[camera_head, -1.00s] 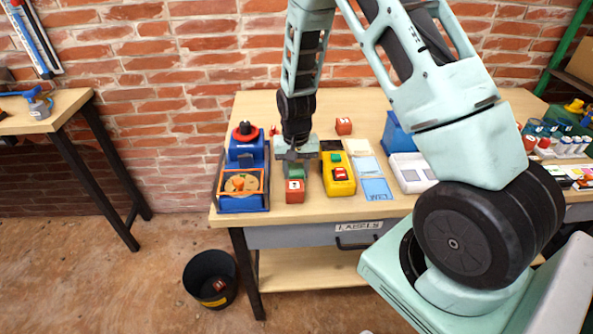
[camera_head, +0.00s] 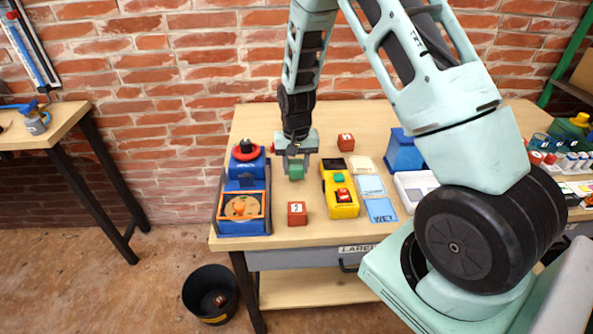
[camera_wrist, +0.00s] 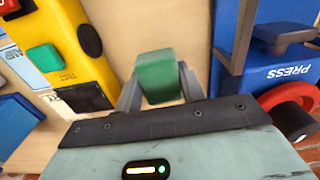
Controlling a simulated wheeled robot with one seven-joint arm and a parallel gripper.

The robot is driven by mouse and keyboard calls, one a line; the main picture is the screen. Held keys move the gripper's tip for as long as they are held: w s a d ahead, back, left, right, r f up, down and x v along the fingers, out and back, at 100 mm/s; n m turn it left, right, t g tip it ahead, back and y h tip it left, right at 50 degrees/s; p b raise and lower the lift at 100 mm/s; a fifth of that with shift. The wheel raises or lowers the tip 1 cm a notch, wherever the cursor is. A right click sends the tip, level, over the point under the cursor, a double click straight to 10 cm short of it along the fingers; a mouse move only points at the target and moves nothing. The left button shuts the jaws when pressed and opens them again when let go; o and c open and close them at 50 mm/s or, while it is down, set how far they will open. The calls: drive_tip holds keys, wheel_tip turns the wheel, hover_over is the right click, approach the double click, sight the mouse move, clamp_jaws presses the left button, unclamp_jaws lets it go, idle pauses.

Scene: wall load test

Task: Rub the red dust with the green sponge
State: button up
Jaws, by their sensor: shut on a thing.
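The green sponge (camera_head: 296,170), a small green block, is held between the fingers of my gripper (camera_head: 296,160). It also shows between the fingertips in the wrist view (camera_wrist: 156,80). My gripper is shut on it over the left part of the table, between the blue press device and the yellow device. I cannot tell whether the sponge touches the tabletop. I cannot make out red dust for certain. An orange-red patch (camera_head: 239,208) shows on a round tan piece inside the orange-framed blue tray, to the front left of the sponge.
A red labelled cube (camera_head: 297,213) lies in front of the sponge, and another (camera_head: 345,142) lies behind right. The blue press device (camera_head: 245,168) with a red ring stands left. The yellow device (camera_head: 341,193) stands right, beside pale cards (camera_head: 370,186). A black bin (camera_head: 211,290) is on the floor.

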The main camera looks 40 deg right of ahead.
drive_tip(key=shift+r+p, duration=1.9)
drive_tip(key=shift+r, duration=0.7)
